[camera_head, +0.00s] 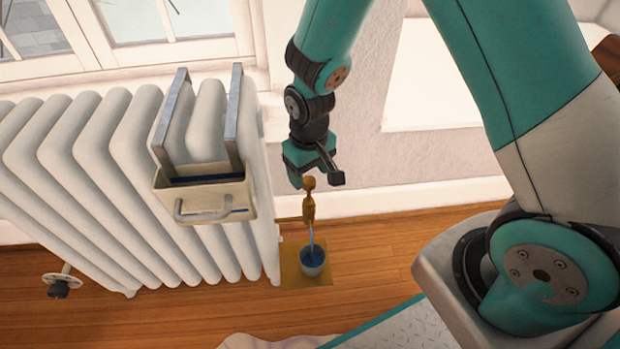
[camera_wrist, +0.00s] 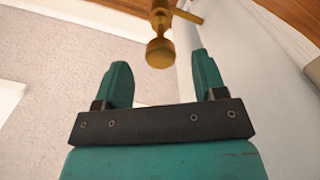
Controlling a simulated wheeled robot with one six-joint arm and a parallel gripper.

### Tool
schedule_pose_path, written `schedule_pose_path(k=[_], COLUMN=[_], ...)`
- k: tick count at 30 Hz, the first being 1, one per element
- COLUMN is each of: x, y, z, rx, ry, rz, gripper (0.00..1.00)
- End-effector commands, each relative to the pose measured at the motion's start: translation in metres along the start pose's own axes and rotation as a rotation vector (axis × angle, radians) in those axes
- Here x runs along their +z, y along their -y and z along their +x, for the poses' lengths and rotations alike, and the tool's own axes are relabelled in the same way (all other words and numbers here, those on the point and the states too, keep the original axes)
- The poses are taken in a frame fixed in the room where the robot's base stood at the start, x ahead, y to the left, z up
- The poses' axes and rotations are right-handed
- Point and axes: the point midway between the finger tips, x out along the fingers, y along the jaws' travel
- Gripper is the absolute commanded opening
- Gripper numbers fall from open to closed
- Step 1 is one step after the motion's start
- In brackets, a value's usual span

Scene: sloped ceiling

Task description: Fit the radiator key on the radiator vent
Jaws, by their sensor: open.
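A brass fitting (camera_head: 308,207) stands beside the radiator's right end, joined to it by a short pipe low down. It appears to be the vent. Its rounded top knob (camera_head: 309,183) is just below my gripper (camera_head: 316,178). I cannot tell whether this knob is the radiator key or part of the vent. In the wrist view, the brass fitting (camera_wrist: 160,45) and its side arm lie beyond and between my two spread fingers. The jaws are open and empty, and no contact shows. No separate key is recognisable.
A white ribbed radiator (camera_head: 70,155) fills the left. A cream tray (camera_head: 243,200) hangs on it by two metal straps. A small cup (camera_head: 312,266) stands on a yellowish mat (camera_head: 292,276) under the fitting, with a thin bluish streak above it. Wall and window sill are behind.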

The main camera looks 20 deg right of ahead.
Motion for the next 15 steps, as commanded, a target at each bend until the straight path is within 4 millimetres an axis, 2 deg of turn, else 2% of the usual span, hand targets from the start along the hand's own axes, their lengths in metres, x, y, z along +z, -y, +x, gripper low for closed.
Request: schedule_pose_path(k=[1, 6, 12, 15], x=[-0.001, -0.001, -0.001, 0.0], y=[0.0, 0.0, 0.0, 0.0], z=[-0.021, -0.064, -0.101, -0.111], rx=[0.0, 0.0, 0.0, 0.0], ry=[-0.004, -0.005, -0.003, -0.001], rz=[0.0, 0.0, 0.0, 0.0], gripper=[0.64, 0.64, 0.64, 0.64])
